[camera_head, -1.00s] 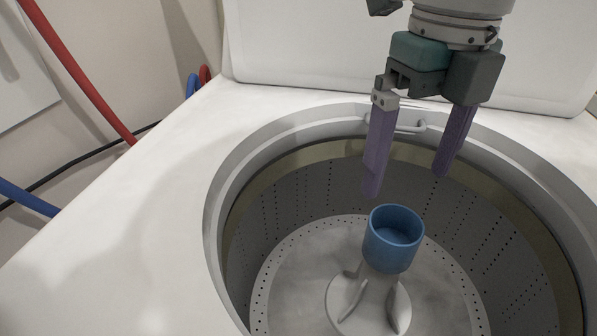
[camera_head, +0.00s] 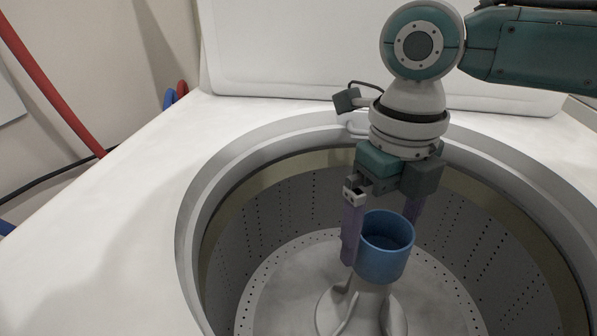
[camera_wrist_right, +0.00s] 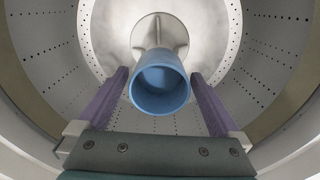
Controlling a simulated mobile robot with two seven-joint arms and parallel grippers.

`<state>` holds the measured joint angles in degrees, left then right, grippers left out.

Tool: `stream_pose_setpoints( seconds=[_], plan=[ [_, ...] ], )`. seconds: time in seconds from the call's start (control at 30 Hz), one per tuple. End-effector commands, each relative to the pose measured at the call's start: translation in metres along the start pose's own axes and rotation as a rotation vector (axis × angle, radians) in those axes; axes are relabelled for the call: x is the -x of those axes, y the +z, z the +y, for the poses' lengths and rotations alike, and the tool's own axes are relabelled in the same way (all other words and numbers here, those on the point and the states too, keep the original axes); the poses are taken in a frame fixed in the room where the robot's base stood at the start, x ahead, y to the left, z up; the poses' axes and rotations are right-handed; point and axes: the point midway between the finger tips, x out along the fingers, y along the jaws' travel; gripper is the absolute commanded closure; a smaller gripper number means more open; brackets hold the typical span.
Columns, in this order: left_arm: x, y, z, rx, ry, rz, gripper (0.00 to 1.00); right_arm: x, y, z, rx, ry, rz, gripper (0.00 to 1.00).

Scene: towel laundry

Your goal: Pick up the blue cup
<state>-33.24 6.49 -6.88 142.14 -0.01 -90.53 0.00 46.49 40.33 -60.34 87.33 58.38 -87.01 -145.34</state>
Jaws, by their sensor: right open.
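The blue cup (camera_head: 381,262) stands at the top of the grey agitator (camera_head: 368,308) inside the washer drum, its open mouth facing up. It also shows in the right wrist view (camera_wrist_right: 160,88), between the two purple fingers. My right gripper (camera_head: 382,238) is open and points down into the drum. One finger is at the cup's left side and the other is at its back right, partly hidden behind the rim. I cannot tell whether either finger touches the cup. My left gripper is not in view.
The drum wall (camera_head: 270,215) with rows of holes and the round washer rim (camera_head: 200,215) surround the cup and gripper. The raised lid (camera_head: 290,60) stands behind. The white washer top (camera_head: 110,230) is clear at left; a red hose (camera_head: 55,85) hangs beyond it.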

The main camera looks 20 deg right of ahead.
Motion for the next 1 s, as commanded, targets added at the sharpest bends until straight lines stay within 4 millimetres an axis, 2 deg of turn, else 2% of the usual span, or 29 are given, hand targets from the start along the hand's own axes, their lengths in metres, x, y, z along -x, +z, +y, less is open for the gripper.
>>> stream_pose_setpoints(
  seconds=[0.1,0.73,1.0],
  plan=[
    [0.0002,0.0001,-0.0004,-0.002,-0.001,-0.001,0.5,0.0005,0.0001,0.0,0.0,0.0,0.0,0.01],
    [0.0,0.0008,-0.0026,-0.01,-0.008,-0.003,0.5,0.0009,0.0002,-0.0002,-0.001,0.0,-0.001,0.72],
    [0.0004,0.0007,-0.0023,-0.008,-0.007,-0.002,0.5,0.0022,0.0004,-0.0001,0.0,0.0,-0.001,0.74]
  ],
)
